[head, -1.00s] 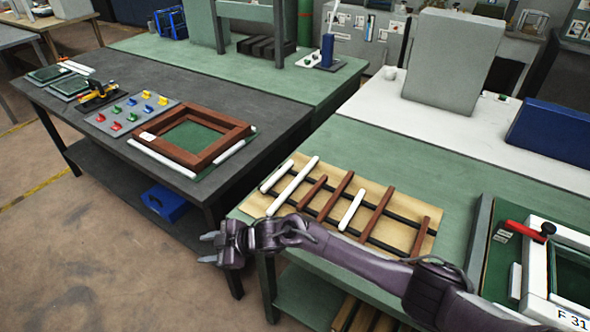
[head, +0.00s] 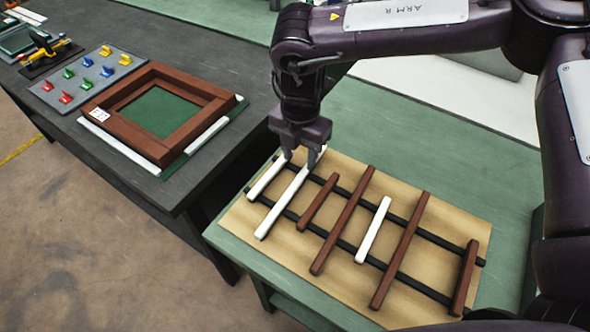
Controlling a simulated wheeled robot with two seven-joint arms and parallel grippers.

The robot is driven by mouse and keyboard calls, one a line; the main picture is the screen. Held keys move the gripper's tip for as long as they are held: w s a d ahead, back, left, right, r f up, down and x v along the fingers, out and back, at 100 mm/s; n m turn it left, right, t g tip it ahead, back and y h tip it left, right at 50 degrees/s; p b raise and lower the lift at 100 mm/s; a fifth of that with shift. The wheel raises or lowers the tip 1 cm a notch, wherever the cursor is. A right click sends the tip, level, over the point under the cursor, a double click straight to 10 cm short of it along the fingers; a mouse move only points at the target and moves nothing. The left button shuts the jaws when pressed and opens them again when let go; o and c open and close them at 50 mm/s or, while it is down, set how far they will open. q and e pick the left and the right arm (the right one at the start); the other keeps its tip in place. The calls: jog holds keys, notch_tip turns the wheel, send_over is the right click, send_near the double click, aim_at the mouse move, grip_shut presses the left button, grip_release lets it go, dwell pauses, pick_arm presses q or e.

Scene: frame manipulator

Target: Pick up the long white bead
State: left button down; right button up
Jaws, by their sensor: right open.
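The long white bead (head: 281,204) lies slanted across two black rails on a tan board (head: 440,217), among white and brown strips. A shorter white bead (head: 263,181) lies just left of it, and another white bead (head: 373,231) lies further right between brown strips. My right gripper (head: 301,161) points down with its fingers open at the far end of the long white bead. The fingers partly hide the far ends of the two left white beads. I cannot tell whether the fingers straddle the long bead or are still above it. My left gripper is not in view.
Several brown strips (head: 342,222) lie on the same rails. The board rests on a green table (head: 450,140). At left, a dark table (head: 190,60) holds a brown frame (head: 117,123) and a grey tray (head: 48,92) of coloured clips. My right arm fills the upper right.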

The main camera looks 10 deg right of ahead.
aim_at(296, 182)
jog(key=f, duration=0.1)
jog(key=f+p, duration=0.1)
jog(key=s+f, duration=0.1)
jog(key=shift+a, duration=0.3)
notch_tip(296, 182, down, 4)
jog(key=shift+w+a+f+p, duration=0.1)
jog(key=shift+a+p, duration=0.05)
jog(key=shift+p, duration=0.5)
jog(key=c, duration=0.4)
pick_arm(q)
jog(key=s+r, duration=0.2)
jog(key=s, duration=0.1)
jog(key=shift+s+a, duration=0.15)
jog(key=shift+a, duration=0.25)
pick_arm(e)
grip_shut()
